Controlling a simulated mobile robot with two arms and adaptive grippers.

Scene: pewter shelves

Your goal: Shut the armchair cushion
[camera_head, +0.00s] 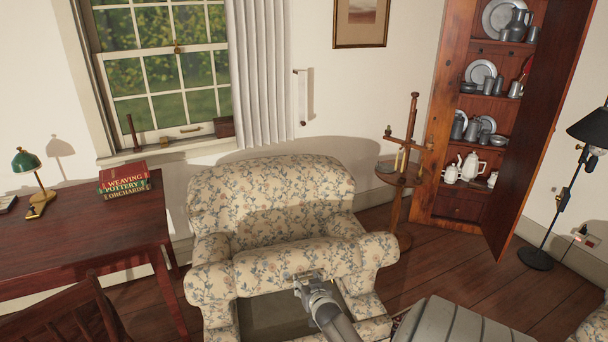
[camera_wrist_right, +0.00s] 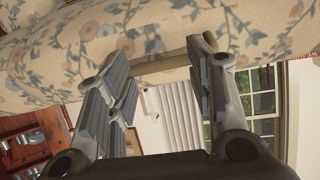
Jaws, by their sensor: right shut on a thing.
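The floral armchair (camera_head: 270,185) stands in the middle of the head view. Its seat cushion (camera_head: 265,272) is raised and tilted, and a dark open space (camera_head: 270,318) shows below it inside the seat. My right gripper (camera_head: 312,280) is at the front edge of the cushion and shut on it. In the right wrist view the floral cloth (camera_wrist_right: 110,35) fills the top, and a beige edge runs between the two fingers (camera_wrist_right: 158,62). The exact contact is partly hidden. My left gripper is not in view.
A wooden desk (camera_head: 70,235) with books (camera_head: 124,179) and a green lamp (camera_head: 26,162) is at left. A small round stand (camera_head: 400,178) with candles is close to the chair's right. An open cupboard (camera_head: 450,120) holds pewter. A floor lamp (camera_head: 565,190) stands at far right.

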